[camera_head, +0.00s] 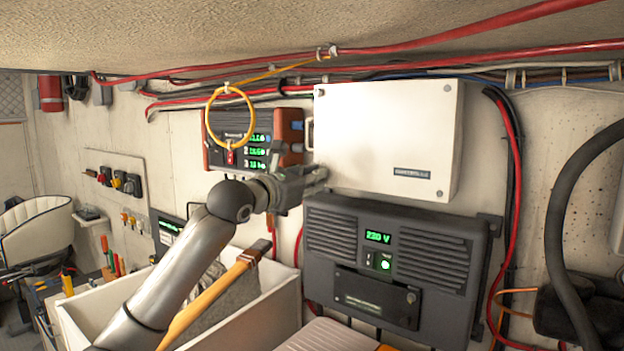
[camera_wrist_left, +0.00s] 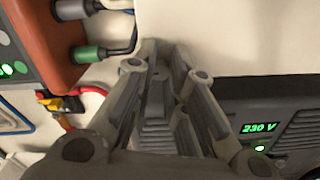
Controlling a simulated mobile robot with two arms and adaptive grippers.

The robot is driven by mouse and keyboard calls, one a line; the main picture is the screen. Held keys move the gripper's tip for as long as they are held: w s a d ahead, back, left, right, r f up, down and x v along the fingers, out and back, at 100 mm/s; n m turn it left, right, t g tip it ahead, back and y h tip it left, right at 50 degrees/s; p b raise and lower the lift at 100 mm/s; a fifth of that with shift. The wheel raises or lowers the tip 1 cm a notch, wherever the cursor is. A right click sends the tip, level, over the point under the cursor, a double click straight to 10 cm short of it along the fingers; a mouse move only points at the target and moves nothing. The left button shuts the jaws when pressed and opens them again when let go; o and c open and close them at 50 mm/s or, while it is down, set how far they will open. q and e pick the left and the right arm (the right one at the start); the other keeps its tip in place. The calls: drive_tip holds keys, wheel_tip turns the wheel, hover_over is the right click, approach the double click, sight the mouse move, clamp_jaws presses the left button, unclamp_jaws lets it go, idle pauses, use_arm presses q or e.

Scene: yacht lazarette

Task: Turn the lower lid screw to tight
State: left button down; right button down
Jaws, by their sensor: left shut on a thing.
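The white box (camera_head: 385,135) with a flat lid is fixed to the wall in the head view. A small screw head (camera_head: 320,92) shows at the lid's upper left corner. My left gripper (camera_head: 318,178) reaches from the left to the lid's lower left corner. In the left wrist view its fingers (camera_wrist_left: 165,52) are close together at the lid's lower edge (camera_wrist_left: 225,60). They are shut on the lower lid screw, which the fingers hide. How far the screw is turned cannot be seen. My right gripper is not in view.
A dark inverter (camera_head: 395,265) showing 230 V hangs just below the lid. An orange-ended display unit (camera_head: 290,130) with a yellow cable loop (camera_head: 207,118) is close on the left. A white bin (camera_head: 270,315) with a wooden-handled tool (camera_head: 210,300) stands below my arm.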

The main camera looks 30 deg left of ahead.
use_arm(q)
drive_tip(key=m+b, duration=0.6)
drive_tip(key=m, duration=1.1)
drive_tip(key=shift+f+m, duration=0.1)
drive_tip(key=shift+m, duration=0.2)
drive_tip(key=shift+f+m, duration=0.1)
drive_tip(key=shift+m, duration=0.2)
idle(0.4)
drive_tip(key=c, duration=1.4)
unclamp_jaws()
drive_tip(key=shift+d, duration=0.1)
drive_tip(key=shift+s, duration=0.1)
